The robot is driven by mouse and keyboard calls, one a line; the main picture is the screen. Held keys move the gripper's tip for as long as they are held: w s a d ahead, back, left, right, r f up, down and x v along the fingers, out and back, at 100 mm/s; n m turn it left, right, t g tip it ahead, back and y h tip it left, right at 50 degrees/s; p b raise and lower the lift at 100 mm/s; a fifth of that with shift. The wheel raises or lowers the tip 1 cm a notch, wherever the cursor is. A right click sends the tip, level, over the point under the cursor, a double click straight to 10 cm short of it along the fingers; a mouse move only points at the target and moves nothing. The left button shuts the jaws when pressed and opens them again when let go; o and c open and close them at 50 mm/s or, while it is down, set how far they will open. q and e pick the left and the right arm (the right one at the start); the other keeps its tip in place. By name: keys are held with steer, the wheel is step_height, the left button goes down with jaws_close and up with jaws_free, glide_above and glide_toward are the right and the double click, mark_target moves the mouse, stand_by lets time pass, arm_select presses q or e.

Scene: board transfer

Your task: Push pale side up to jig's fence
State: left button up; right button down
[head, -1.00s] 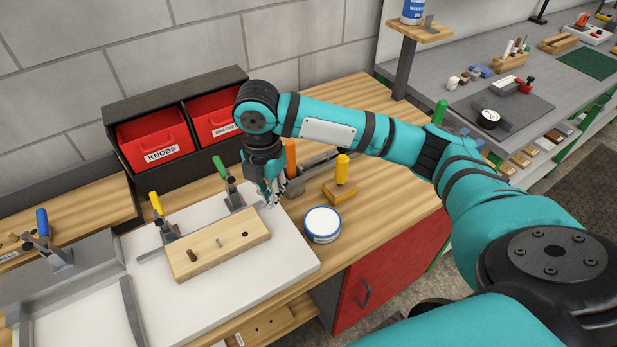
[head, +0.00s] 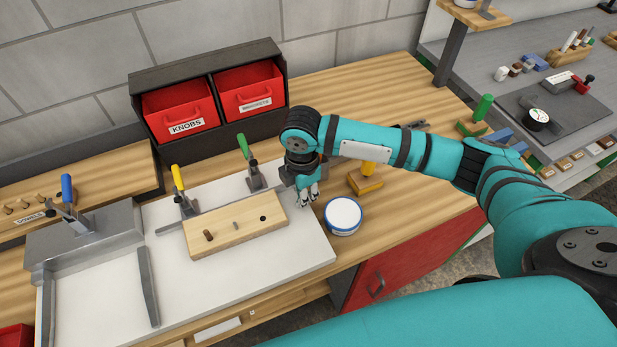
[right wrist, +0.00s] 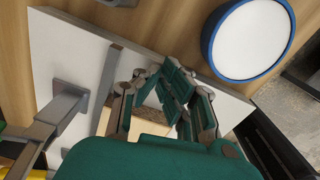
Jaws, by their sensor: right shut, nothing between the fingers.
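The pale wooden side (head: 235,226) lies flat on the jig's white base (head: 190,290) in the head view, with a brown dowel, a thinner pin and a dark hole on top. The grey fence (head: 172,228) runs along its back edge; I cannot tell whether they touch. It also shows in the right wrist view (right wrist: 107,85). Clamps with yellow (head: 179,180) and green (head: 243,148) handles stand behind the side, handles upright. My right gripper (head: 306,203) is shut and empty, just beyond the side's right end. In the right wrist view, its fingers partly hide the side (right wrist: 148,118).
A blue-rimmed round tin (head: 343,216) stands close right of my right gripper. A yellow-handled wooden block (head: 365,182) is behind it. Red bins (head: 181,113) stand at the back. A grey jig with a blue-handled clamp (head: 72,208) is at the left.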

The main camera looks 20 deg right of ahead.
mark_target(287, 210)
steer(key=shift+s+a+r, duration=0.15)
steer(key=shift+a+r, duration=0.05)
steer(key=shift+a, duration=0.55)
steer(key=shift+s+a, duration=0.1)
steer(key=shift+a, duration=0.3)
steer(key=shift+a+f+p, duration=0.1)
steer(key=shift+a+p, duration=0.1)
steer(key=shift+p, duration=0.1)
steer(key=shift+s+a+p, duration=0.1)
steer(key=shift+a+p, duration=0.4)
steer(key=shift+p, duration=0.05)
steer(key=shift+a+p, duration=0.3)
steer(key=shift+p, duration=0.05)
steer(key=shift+s+a, duration=0.1)
steer(key=shift+a, duration=0.05)
arm_select(q)
steer(key=r, duration=0.1)
steer(key=s+r, duration=0.1)
steer(key=shift+a+r, duration=0.15)
steer(key=shift+r, duration=0.15)
